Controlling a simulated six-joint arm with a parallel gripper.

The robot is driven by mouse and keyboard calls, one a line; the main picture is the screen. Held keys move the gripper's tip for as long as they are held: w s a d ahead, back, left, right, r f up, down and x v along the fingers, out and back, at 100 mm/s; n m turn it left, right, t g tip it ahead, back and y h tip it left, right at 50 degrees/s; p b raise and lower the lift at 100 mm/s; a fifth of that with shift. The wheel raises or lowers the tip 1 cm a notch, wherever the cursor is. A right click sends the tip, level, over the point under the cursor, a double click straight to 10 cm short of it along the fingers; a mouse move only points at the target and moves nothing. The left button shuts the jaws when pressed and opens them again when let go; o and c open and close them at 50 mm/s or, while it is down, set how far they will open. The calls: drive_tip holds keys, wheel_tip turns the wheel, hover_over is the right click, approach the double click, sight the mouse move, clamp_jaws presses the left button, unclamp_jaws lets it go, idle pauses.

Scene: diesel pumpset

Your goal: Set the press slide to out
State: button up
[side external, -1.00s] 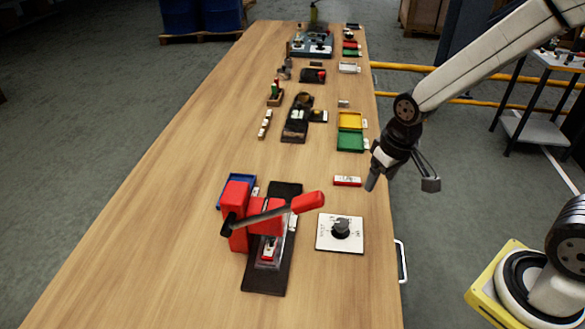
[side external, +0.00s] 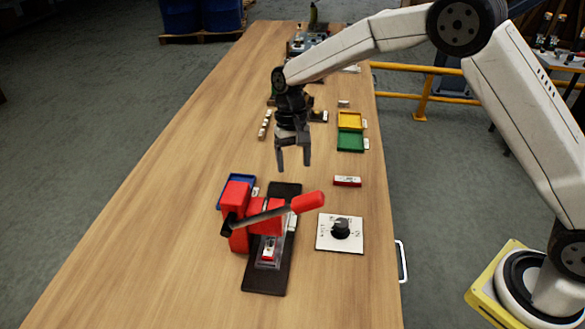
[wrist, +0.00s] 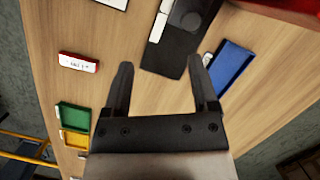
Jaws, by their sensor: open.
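A red press (side external: 238,205) with a long lever ending in a red handle (side external: 308,202) stands on a black base plate (side external: 268,281) on the bench. Its slide (side external: 268,250), a small piece with red and white parts, sits low on the plate in front of the press body. My gripper (side external: 294,168) is open and empty, pointing down above the bench, behind the press and apart from it. In the wrist view the open fingers (wrist: 162,88) have bare wood between them, with part of the black plate (wrist: 175,48) beyond. The slide cannot be made out there.
A blue tray (side external: 236,180) lies close behind the press. A white dial plate (side external: 326,243) with a black knob is to its right. A red-and-white label block (side external: 347,181), a green tray (side external: 350,141) and a yellow tray (side external: 350,121) lie along the right side. The left bench is clear.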

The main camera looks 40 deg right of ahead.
drive_tip(key=shift+m+g, duration=0.3)
drive_tip(key=shift+g, duration=0.5)
drive_tip(key=shift+w+a+f, duration=0.3)
drive_tip(key=shift+w+a, duration=0.15)
drive_tip(key=shift+a, duration=0.2)
drive_tip(key=shift+w+a+f, duration=0.25)
drive_tip(key=shift+w+a, duration=0.2)
drive_tip(key=shift+a, duration=0.2)
drive_tip(key=shift+w+a+f, duration=0.3)
drive_tip(key=shift+w+a, duration=0.15)
drive_tip(key=shift+a, duration=0.2)
drive_tip(key=shift+x, duration=3.9)
drive_tip(key=shift+a, duration=0.1)
drive_tip(key=shift+c, duration=0.2)
clamp_jaws()
